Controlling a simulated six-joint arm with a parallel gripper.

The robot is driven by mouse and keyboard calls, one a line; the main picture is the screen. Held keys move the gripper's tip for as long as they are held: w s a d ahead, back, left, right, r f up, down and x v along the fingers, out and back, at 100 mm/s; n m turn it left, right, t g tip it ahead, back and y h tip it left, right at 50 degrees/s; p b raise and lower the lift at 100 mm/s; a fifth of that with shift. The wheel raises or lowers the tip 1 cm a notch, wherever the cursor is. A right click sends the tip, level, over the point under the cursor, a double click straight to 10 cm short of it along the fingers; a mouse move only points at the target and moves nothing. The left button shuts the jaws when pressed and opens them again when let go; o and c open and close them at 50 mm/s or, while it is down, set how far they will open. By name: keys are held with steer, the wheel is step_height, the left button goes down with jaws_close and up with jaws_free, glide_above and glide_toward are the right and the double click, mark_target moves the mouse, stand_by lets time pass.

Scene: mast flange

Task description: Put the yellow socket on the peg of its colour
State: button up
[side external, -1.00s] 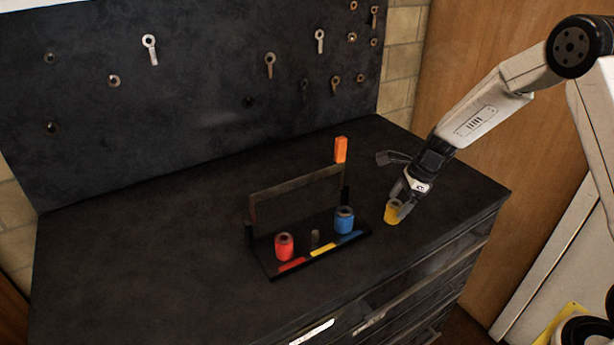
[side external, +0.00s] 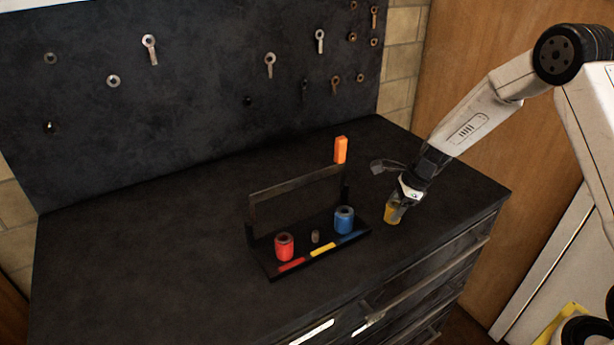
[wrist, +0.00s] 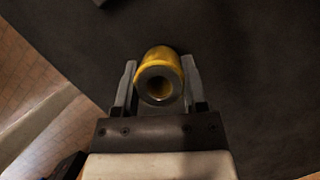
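The yellow socket (side external: 392,215) is at the bench top, right of the rack. My gripper (side external: 397,208) is over it, with a finger on each side. In the wrist view the socket (wrist: 159,62) fills the space between the fingertips of my gripper (wrist: 160,75), its open end facing the camera. The fingers look closed against its sides. The black rack (side external: 272,274) has red, yellow and blue strips along its front. The bare peg (side external: 315,237) stands behind the yellow strip (side external: 323,249), between the other two sockets. I cannot tell whether the socket touches the bench.
A red socket (side external: 284,247) and a blue socket (side external: 344,220) stand on the rack. A pegboard (side external: 200,90) with hanging tools is behind. The bench (side external: 130,250) left of the rack is clear.

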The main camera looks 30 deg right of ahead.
jaws_close()
steer(key=shift+r, duration=0.15)
steer(key=shift+r, duration=0.4)
steer(key=s+a+r, duration=0.1)
steer(key=s+r, duration=1.1)
steer(key=s, duration=0.2)
steer(key=shift+a, duration=0.25)
stand_by(0.3)
